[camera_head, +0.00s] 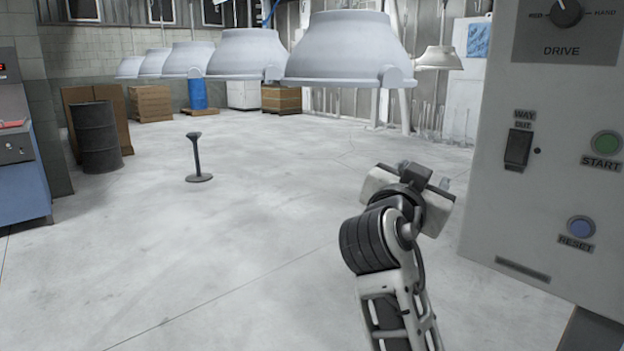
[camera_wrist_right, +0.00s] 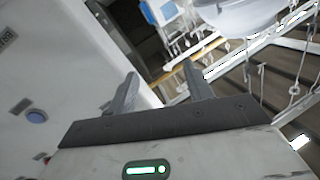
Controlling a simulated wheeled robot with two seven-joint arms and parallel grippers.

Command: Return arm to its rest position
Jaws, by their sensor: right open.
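My right arm comes up from the bottom of the head view, and its gripper (camera_head: 426,177) is raised left of the control panel, apart from it. In the right wrist view the two fingers of my right gripper (camera_wrist_right: 162,92) are spread apart with nothing between them. The grey control panel (camera_head: 552,218) stands at the right of the head view, with a rocker switch (camera_head: 517,149), a green START button (camera_head: 606,143), a blue RESET button (camera_head: 580,227) and a DRIVE knob (camera_head: 566,12). My left gripper is not in view.
Several white hoods hang in a row across the top, the nearest (camera_head: 345,48) above and left of my right gripper. A black post (camera_head: 196,157) stands on the open floor. A dark barrel (camera_head: 96,137) and a blue cabinet (camera_head: 22,180) are at the left.

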